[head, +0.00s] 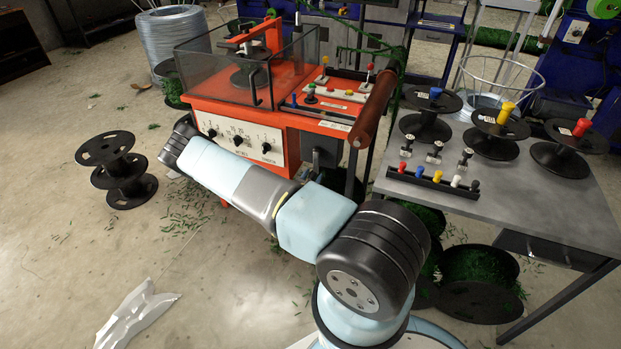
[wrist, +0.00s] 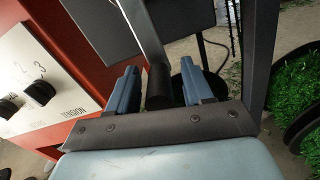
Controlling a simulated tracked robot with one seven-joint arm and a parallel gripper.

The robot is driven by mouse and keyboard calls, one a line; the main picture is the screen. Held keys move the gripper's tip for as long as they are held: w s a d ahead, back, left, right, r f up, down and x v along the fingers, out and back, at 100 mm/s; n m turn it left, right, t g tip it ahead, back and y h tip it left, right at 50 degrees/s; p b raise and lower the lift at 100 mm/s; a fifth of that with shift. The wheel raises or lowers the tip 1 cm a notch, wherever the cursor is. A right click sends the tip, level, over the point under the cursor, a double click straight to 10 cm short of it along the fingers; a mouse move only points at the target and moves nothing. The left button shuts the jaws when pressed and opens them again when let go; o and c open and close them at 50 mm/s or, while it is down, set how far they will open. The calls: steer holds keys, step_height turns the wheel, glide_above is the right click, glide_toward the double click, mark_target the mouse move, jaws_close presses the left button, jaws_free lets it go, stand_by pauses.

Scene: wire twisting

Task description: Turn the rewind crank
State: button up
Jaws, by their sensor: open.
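The crank shows in the wrist view as a grey metal bar (wrist: 146,38) ending in a dark cylindrical handle (wrist: 158,90). My gripper (wrist: 159,68) is open, with one blue finger on each side of the handle. I cannot tell whether either finger touches it. The crank belongs by the orange machine (head: 232,117), whose white knob panel (head: 240,140) also shows at the left of the wrist view.
A grey table (head: 560,200) at the right holds several black spools and a rack of coloured pegs (head: 432,178). A black spool stand (head: 118,170) is on the floor at the left. Dark frame legs flank the gripper. Green-wound spools (head: 480,283) lie under the table.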

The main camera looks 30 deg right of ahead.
steer(key=shift+w+d, duration=0.2)
steer(key=shift+d, duration=0.05)
steer(key=shift+c, duration=0.2)
jaws_close()
stand_by(0.3)
